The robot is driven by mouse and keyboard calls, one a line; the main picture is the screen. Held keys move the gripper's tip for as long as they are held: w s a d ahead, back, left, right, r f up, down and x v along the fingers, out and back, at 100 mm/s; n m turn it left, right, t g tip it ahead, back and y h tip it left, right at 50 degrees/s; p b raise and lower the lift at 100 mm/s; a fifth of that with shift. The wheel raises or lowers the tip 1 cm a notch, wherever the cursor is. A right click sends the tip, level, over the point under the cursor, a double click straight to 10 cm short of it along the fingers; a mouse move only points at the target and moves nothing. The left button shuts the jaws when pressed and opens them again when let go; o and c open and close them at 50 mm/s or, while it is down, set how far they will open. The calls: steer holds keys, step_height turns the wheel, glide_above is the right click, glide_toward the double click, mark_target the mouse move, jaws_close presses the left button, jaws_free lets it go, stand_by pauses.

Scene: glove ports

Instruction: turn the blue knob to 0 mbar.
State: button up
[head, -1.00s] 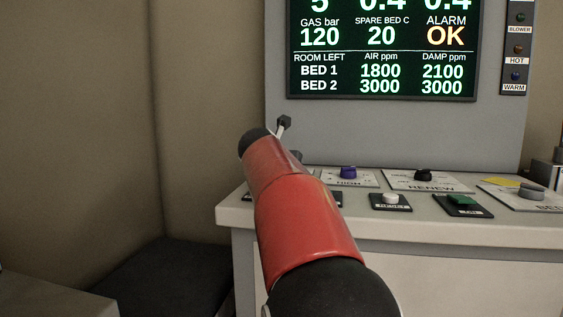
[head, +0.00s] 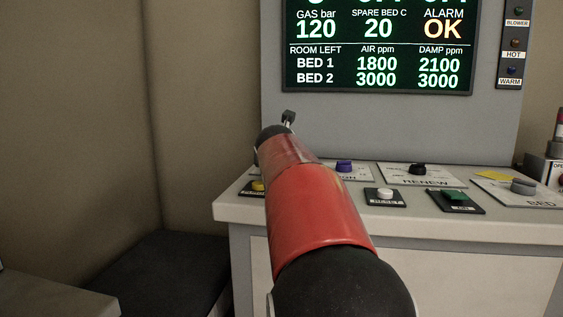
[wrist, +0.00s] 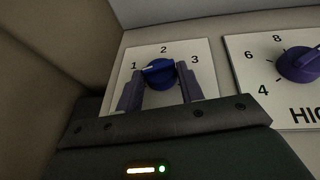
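The blue knob (wrist: 160,72) sits on a white dial plate (wrist: 196,50) marked 1, 2 and 3 in the wrist view. Its white pointer line points left, close to the 1. No 0 mark can be seen; the lower part of the plate is hidden by my gripper. My gripper (wrist: 160,68) is open, with one finger on each side of the knob and a small gap visible on both sides. In the head view my gripper (head: 288,118) shows small beyond my red arm, and the blue knob is hidden there.
A purple knob (wrist: 298,64) on its own plate is close on the right. The bench also holds a yellow button (head: 258,187), a white button (head: 386,194), a green switch (head: 454,196), a black knob (head: 418,169) and a grey knob (head: 523,187). A screen (head: 380,50) stands behind.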

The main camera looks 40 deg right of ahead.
steer(key=o, duration=0.4)
steer(key=v, duration=0.7)
steer(key=shift+s+a+r, duration=0.2)
steer(key=shift+s+a, duration=0.05)
